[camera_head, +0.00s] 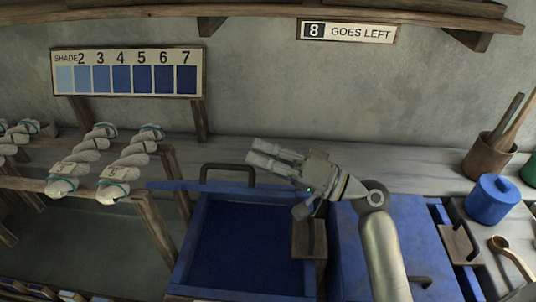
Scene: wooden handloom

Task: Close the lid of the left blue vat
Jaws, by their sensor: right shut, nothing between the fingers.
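The left blue vat (197,240) stands open at the lower middle, with dark blue contents showing inside it. Its lid (172,186) appears raised at the back edge, seen nearly edge-on as a narrow blue strip. A dark handle (228,167) shows behind that strip. My right gripper (262,155) is shut and empty, pointing left above the back right of the open vat, just right of the handle in the picture. I cannot tell whether it touches the lid. My left gripper is out of view.
A second blue vat with a closed lid (345,250) stands to the right, partly behind my arm. Yarn skeins (125,168) hang on a rack at left.

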